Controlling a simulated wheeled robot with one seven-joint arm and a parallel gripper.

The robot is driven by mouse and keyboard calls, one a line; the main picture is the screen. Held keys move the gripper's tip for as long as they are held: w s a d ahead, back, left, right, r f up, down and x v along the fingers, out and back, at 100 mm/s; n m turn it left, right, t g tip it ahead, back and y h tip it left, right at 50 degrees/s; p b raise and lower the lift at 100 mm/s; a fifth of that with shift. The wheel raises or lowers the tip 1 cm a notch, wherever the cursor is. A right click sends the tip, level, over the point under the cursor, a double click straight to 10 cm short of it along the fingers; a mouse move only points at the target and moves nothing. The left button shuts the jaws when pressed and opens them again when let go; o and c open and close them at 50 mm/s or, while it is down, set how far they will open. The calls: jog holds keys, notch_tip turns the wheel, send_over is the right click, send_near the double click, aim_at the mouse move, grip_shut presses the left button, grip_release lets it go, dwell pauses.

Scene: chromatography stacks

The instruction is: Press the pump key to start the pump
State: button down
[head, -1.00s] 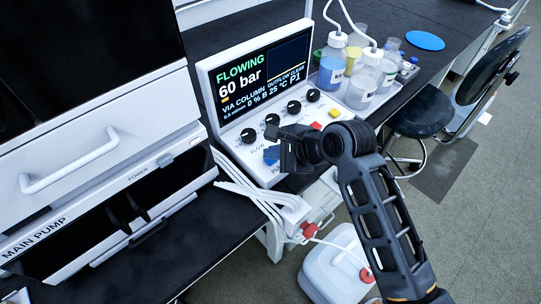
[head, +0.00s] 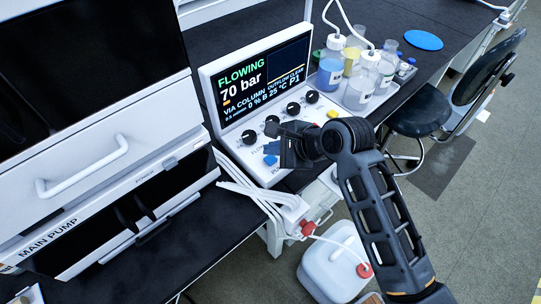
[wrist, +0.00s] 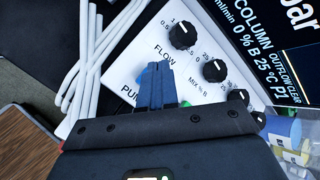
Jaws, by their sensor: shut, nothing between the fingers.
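The control panel (head: 250,166) stands on the bench with a tilted screen (head: 257,80) that reads "FLOWING", "70 bar", "VIA COLUMN". My gripper (head: 271,154) is at the panel's front left, below the flow knob. In the wrist view its blue fingers (wrist: 155,78) are together and empty, pointing at the panel beside the partly covered "PUMP" label (wrist: 129,93). A brighter blue patch, apparently the pump key (wrist: 142,76), shows just left of the fingertips and is mostly hidden. I cannot tell whether the fingers touch it.
Several black knobs (head: 272,130) sit close to my gripper. A yellow key (head: 333,114) is to the right. Bottles (head: 331,66) with tubes stand in a tray behind. White tubes (head: 245,188) run off the panel's left side. The main pump cabinet (head: 95,170) is at left.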

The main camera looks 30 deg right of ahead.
jog(key=shift+r+p, duration=2.4)
jog(key=shift+p, duration=0.2)
jog(key=shift+f, duration=0.1)
jog(key=n+t+h, duration=0.1)
jog(key=n+h, duration=0.1)
jog(key=n, duration=0.2)
send_near(275, 166)
jog(key=s+a, duration=0.1)
jog(key=s+r+n+t+h, duration=0.1)
jog(key=s+n+t, duration=0.1)
jog(key=s+n, duration=0.65)
jog(key=s+r+n+t+b, duration=0.1)
jog(key=s+r+n+t, duration=0.2)
jog(key=s+r+n, duration=0.7)
jog(key=s+r, duration=0.4)
jog(key=s, duration=0.4)
jog(key=shift+a+h+b, duration=0.2)
jog(key=shift+h+b, duration=0.1)
jog(key=shift+s, duration=0.1)
dwell(1.3)
